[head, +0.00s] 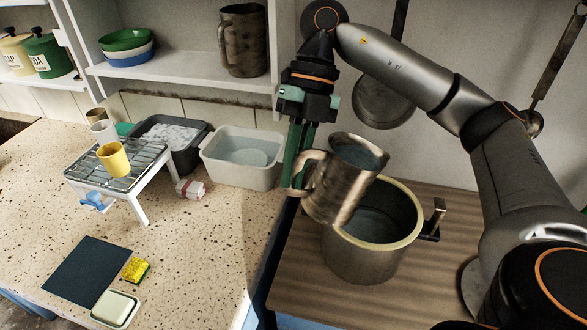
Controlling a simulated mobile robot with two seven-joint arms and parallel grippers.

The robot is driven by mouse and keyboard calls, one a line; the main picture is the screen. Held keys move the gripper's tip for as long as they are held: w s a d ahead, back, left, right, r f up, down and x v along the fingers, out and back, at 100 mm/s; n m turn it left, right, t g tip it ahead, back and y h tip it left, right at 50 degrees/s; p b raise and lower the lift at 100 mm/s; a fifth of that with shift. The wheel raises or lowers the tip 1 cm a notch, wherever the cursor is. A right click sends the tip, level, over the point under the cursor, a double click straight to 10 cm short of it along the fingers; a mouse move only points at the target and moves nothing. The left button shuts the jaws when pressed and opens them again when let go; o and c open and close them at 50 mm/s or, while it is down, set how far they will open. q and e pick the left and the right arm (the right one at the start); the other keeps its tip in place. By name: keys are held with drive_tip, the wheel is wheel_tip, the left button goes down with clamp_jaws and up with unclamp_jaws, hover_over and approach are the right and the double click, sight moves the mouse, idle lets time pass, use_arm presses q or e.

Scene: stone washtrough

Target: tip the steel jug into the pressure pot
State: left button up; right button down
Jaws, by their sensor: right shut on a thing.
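The steel jug (347,184) is a worn metal jug with a handle on its left side. It is tilted to the right and overlaps the pot's left rim in the head view. Its mouth shows grey-blue inside. My right gripper (299,186) has green fingers and is shut on the jug's handle. The pressure pot (366,257) is a steel pot with a pale rim and a dark side handle, standing open on the wooden surface. Its inside is partly hidden by the jug. I cannot see any stream between them. My left gripper is not in view.
A grey tub (241,158), a dark basin (171,142) and a wire rack (116,165) with cups stand left. A second jug (243,40) is on the shelf. A pan (383,100) hangs behind. The speckled counter's (200,245) middle is clear.

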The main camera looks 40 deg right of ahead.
sight(312, 151)
drive_tip(key=shift+s+d+r+t+y+b, duration=0.1)
drive_tip(key=shift+d+r+t+y+b, duration=0.2)
drive_tip(key=shift+r+y+b, duration=0.45)
drive_tip(key=shift+s+d+r+n+y, duration=0.1)
drive_tip(key=shift+d+r+n+y, duration=0.15)
drive_tip(key=shift+r+n+y, duration=0.35)
idle(2.6)
drive_tip(key=shift+s+d+r+t+y+b, duration=0.2)
drive_tip(key=shift+d+t+y+b, duration=0.15)
drive_tip(key=shift+y+b, duration=0.25)
idle(1.3)
drive_tip(key=shift+s+d+r+y+b, duration=0.1)
drive_tip(key=shift+d+r+y+b, duration=0.05)
drive_tip(key=shift+d+y+b, duration=0.3)
idle(1.7)
